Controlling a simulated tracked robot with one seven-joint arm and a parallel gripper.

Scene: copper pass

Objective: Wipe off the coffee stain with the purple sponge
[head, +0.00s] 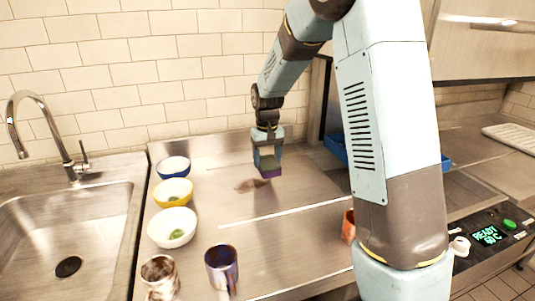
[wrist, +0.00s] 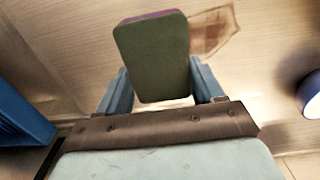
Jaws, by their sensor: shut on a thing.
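My gripper (head: 268,156) points down over the steel counter and is shut on the purple sponge (head: 270,173). The sponge has a green upper layer and a purple lower layer. In the wrist view the sponge (wrist: 152,58) sits between the two fingers (wrist: 160,84), its green face towards the camera. The brown coffee stain (head: 252,186) lies on the counter just left of and nearer than the sponge in the head view. In the wrist view the stain (wrist: 213,32) shows beside the sponge, partly hidden by it. I cannot tell whether the sponge touches the counter.
A blue-rimmed bowl (head: 173,167), a yellow bowl (head: 174,192) and a white bowl (head: 173,228) line the counter's left side. Two mugs (head: 160,276) (head: 222,268) stand in front. An orange mug (head: 348,227) and a blue tray (head: 335,148) are partly behind my arm. A sink (head: 70,225) is left.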

